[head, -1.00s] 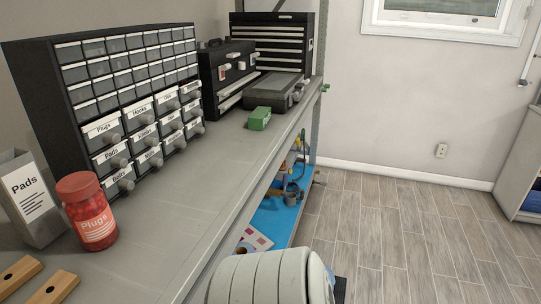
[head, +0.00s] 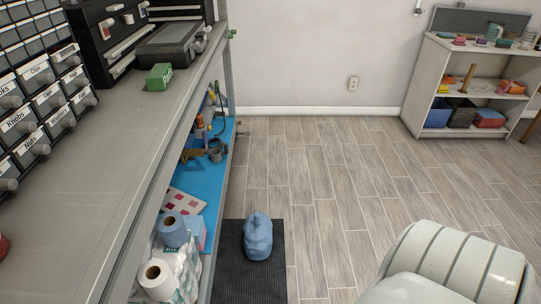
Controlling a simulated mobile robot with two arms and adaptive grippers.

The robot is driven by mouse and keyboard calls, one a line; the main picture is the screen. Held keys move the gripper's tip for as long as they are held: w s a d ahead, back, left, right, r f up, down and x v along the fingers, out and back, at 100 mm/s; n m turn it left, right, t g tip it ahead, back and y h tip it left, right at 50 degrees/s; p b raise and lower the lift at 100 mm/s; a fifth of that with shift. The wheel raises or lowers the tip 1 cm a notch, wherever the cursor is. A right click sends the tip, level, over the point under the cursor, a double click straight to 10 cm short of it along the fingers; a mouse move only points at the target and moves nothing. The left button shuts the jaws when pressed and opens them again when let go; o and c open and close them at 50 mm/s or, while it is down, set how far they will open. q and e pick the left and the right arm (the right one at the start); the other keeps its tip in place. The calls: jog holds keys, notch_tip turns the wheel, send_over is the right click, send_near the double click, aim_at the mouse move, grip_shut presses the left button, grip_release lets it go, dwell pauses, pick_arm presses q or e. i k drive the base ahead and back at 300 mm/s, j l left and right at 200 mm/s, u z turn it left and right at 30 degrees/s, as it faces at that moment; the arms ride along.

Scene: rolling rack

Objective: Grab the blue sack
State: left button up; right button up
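The blue sack (head: 258,237) is a small, lumpy, light-blue bag in the head view. It sits on a black mat (head: 237,280) on the floor, right of the workbench and below the level of its top. The sack is fully visible and nothing touches it from above. Neither gripper shows in the view. A pale ribbed part of my own body fills the lower right corner, well right of the sack.
The grey workbench (head: 98,165) runs along the left, with a blue lower shelf (head: 210,190) holding paper rolls (head: 158,276) beside the mat. A white shelf unit (head: 424,90) stands at the back right. The wood floor (head: 330,185) between is open.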

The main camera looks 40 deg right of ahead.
aim_at(258, 242)
jog(key=z, duration=1.25)
jog(key=l+u, duration=0.2)
jog(key=l, duration=0.6)
